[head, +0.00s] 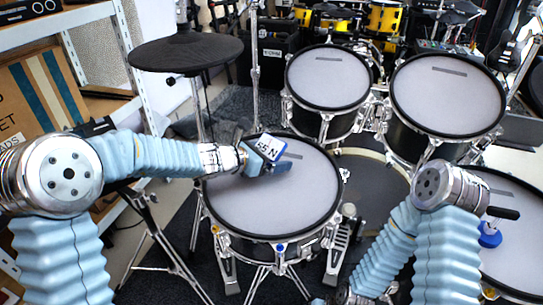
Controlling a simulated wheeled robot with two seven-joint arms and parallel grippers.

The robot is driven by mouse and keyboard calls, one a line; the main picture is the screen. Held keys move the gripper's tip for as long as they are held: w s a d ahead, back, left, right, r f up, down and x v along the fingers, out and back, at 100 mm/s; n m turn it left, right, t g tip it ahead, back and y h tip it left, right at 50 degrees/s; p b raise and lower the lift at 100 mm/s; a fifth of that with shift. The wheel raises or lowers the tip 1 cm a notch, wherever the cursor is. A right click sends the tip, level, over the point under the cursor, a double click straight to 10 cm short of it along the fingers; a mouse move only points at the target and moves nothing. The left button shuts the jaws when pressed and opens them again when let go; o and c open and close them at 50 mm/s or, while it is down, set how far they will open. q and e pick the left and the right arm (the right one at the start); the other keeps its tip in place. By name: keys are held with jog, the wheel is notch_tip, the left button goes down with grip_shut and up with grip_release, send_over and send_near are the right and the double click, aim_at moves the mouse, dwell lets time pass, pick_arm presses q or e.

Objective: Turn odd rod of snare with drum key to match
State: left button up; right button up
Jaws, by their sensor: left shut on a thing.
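The snare (245,210) has a white mesh head and black hoop and stands in the middle of the head view. My left gripper (284,168) is over its head, near the back, with the fingers pointing right. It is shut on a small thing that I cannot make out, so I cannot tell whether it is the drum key. A blue mark (281,247) shows at the snare's front rim and a yellow one (216,229) at its front left. Which rod is odd cannot be told. My right arm bends down to the bottom edge, and its gripper is out of view.
Two rack toms (328,80) (447,95) stand behind the snare. Another drum (515,240) is at the right, with a blue and black piece (490,235) at its edge. A black cymbal pad (185,52) is at the back left. Stand legs and a pedal (338,250) crowd the floor.

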pick_arm(q)
jog(key=o, duration=1.1)
jog(key=shift+r, duration=0.1)
jog(key=shift+a, duration=0.1)
jog(key=p+v, duration=0.1)
jog(key=v, duration=1.2)
jog(key=shift+s+a+r+p, duration=0.15)
jog(key=shift+s+a+p, duration=0.1)
jog(key=shift+p, duration=0.05)
